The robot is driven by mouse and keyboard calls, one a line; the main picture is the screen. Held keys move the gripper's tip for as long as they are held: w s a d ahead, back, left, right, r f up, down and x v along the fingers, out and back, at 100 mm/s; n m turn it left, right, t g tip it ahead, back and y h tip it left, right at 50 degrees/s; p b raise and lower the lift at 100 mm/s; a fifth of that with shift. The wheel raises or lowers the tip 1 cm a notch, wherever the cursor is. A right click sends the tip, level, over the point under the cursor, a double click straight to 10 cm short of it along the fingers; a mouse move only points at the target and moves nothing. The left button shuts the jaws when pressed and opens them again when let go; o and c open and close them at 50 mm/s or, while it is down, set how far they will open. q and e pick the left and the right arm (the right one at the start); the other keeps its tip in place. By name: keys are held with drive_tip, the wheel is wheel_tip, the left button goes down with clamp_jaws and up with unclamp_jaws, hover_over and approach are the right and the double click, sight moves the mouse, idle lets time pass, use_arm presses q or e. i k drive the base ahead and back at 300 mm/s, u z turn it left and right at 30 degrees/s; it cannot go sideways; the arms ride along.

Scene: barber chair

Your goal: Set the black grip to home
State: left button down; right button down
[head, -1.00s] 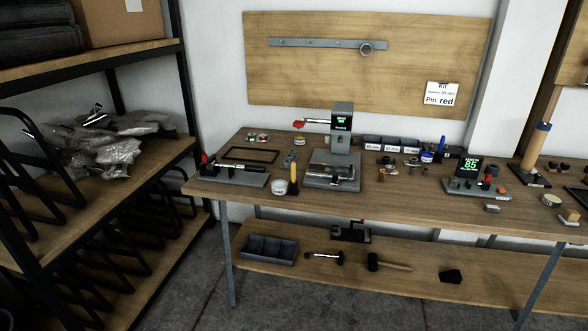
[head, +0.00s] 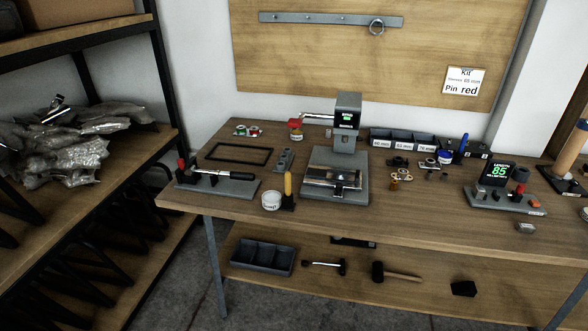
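A black grip (head: 242,175) sits at the right end of a bright metal lever on a low grey fixture (head: 215,187) at the left of the bench. The lever lies nearly flat, tilted slightly down to the right. A red-topped post (head: 182,164) stands at the fixture's left end. A grey press (head: 346,140) with a lit green display stands to its right; its lever has a red grip (head: 294,123) pointing left. Neither of my grippers is in view.
The wooden bench (head: 420,220) also holds a white tub (head: 271,201), a yellow-handled tool (head: 288,188), a black frame (head: 240,154), labelled bins (head: 403,138) and a length gauge (head: 497,173) showing 85. A shelf rack (head: 160,80) stands at left. Bare floor shows between rack and bench.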

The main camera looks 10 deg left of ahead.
sight(238, 175)
drive_tip(key=u, duration=0.4)
drive_tip(key=i, duration=0.9)
drive_tip(key=u, duration=0.7)
